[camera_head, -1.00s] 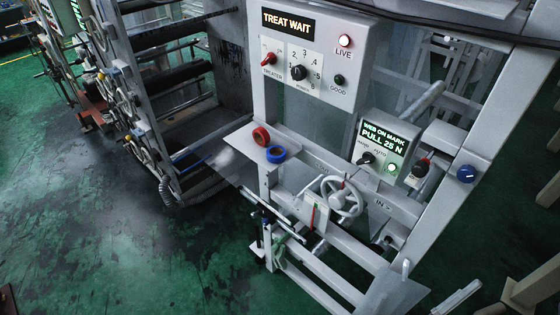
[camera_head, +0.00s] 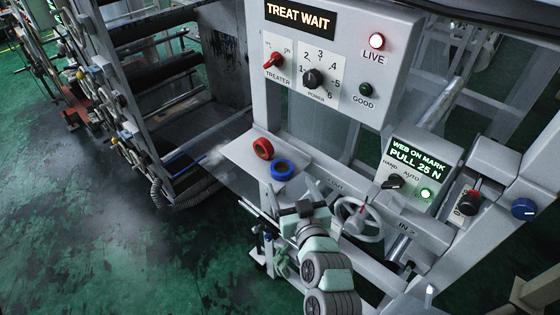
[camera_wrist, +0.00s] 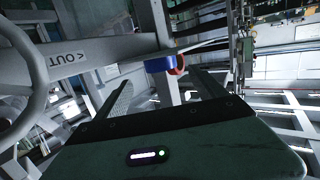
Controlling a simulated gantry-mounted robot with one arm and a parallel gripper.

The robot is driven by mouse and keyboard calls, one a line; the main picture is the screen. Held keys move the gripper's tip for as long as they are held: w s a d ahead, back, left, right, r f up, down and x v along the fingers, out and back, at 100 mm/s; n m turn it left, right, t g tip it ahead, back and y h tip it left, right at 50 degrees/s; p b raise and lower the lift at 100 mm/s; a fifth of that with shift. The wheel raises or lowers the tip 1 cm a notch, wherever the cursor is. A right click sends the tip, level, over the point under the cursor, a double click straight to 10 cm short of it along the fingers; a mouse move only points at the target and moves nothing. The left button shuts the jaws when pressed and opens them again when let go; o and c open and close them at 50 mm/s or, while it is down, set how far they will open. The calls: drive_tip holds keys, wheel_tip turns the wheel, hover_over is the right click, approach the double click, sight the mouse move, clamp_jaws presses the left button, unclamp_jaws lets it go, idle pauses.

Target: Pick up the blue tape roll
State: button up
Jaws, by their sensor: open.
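The blue tape roll (camera_head: 282,170) lies on the pale shelf (camera_head: 240,162) below the control panel. A red tape roll (camera_head: 263,148) is just behind it to the left. My gripper (camera_head: 303,207) is below and slightly right of the blue roll, apart from it. In the wrist view, my gripper (camera_wrist: 158,88) shows two dark fingers spread apart with nothing between them. The blue roll (camera_wrist: 158,63) appears ahead, between the finger directions, with the red roll (camera_wrist: 177,66) partly hidden behind it.
A white handwheel (camera_head: 358,220) stands right of my gripper, also large at the left of the wrist view (camera_wrist: 20,80). The panel (camera_head: 325,75) rises behind the shelf. A "PULL 25 N" box (camera_head: 412,170) is at right. Rollers stand at left; green floor is open.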

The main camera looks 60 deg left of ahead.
sight(279, 163)
drive_tip(key=x, duration=0.3)
drive_tip(key=shift+a+p, duration=0.2)
drive_tip(key=shift+p, duration=0.2)
drive_tip(key=x, duration=0.1)
drive_tip(key=p+x, duration=0.1)
drive_tip(key=x, duration=0.1)
drive_tip(key=p+x, duration=0.1)
drive_tip(key=shift+s+a+r, duration=0.1)
drive_tip(key=shift+a+r, duration=0.15)
drive_tip(key=shift+r, duration=0.05)
drive_tip(key=shift+a+f+p, duration=0.25)
drive_tip(key=shift+a+p, duration=0.05)
drive_tip(key=shift+a, duration=0.15)
